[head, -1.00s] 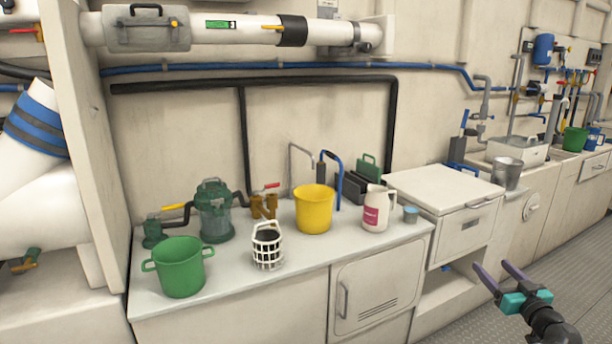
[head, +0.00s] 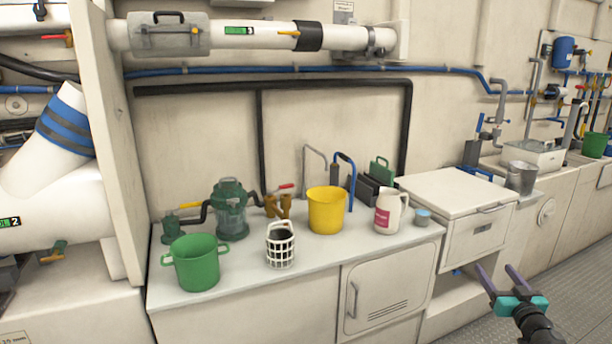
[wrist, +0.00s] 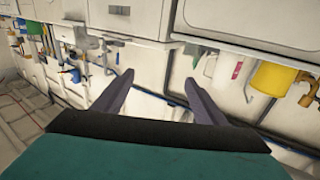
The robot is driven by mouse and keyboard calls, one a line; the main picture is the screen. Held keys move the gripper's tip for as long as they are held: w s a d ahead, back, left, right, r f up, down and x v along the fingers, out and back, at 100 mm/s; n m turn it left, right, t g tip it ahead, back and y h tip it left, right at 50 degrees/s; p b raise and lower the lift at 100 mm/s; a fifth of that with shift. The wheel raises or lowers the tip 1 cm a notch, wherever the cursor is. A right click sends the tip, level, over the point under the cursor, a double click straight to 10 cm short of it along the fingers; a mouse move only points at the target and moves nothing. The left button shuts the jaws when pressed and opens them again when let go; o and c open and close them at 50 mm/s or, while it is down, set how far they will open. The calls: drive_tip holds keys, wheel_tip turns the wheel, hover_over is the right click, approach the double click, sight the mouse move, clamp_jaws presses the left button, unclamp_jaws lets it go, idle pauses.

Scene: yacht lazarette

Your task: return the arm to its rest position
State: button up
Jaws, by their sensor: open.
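My gripper (head: 500,281) is at the lower right of the head view, in front of the white cabinets and above the grey floor. Its two purple fingers are spread apart with nothing between them. In the wrist view the fingers (wrist: 160,95) also stand apart and empty. The wrist picture shows the scene upside down, with the counter and wall beyond the fingers. The gripper touches nothing that I can see.
The counter (head: 330,255) holds a green pot (head: 196,264), a white basket (head: 281,246), a yellow bucket (head: 326,211) and a white jug (head: 388,213). A white chest (head: 455,192) stands close behind my gripper. Grey floor (head: 570,285) is clear at right.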

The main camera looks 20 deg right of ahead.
drive_tip(key=w+a+f+m+g+h+p, duration=0.1)
drive_tip(key=w+a+f+g+p, duration=0.1)
drive_tip(key=w+a+f+p, duration=0.25)
drive_tip(key=w+a+f+m+g+h+p, duration=0.1)
drive_tip(key=w+a+f+m+g, duration=0.15)
drive_tip(key=w+f, duration=0.45)
drive_tip(key=w+a+f+n+g+y+p, duration=0.1)
drive_tip(key=a+f+g+y+p, duration=0.15)
drive_tip(key=a+f, duration=0.55)
drive_tip(key=w+a+f+n+g+y+p, duration=0.1)
drive_tip(key=a+f+g+p, duration=0.15)
drive_tip(key=a+f, duration=0.65)
drive_tip(key=s+a+f+n+g+y+p, duration=0.1)
drive_tip(key=s+a+f+g+y+p, duration=0.2)
drive_tip(key=a, duration=1.1)
drive_tip(key=s+a+f+n+g+y+p, duration=0.1)
drive_tip(key=s+a+n+g+y+p, duration=0.1)
drive_tip(key=s+a, duration=0.9)
drive_tip(key=s+a+f+n+g+y+p, duration=0.2)
drive_tip(key=s+a+n+g, duration=0.2)
drive_tip(key=s+a+g, duration=0.3)
drive_tip(key=s+a, duration=0.5)
drive_tip(key=a, duration=0.3)
drive_tip(key=shift+s+a+f, duration=0.15)
drive_tip(key=shift+s+f, duration=0.05)
drive_tip(key=shift+f, duration=0.05)
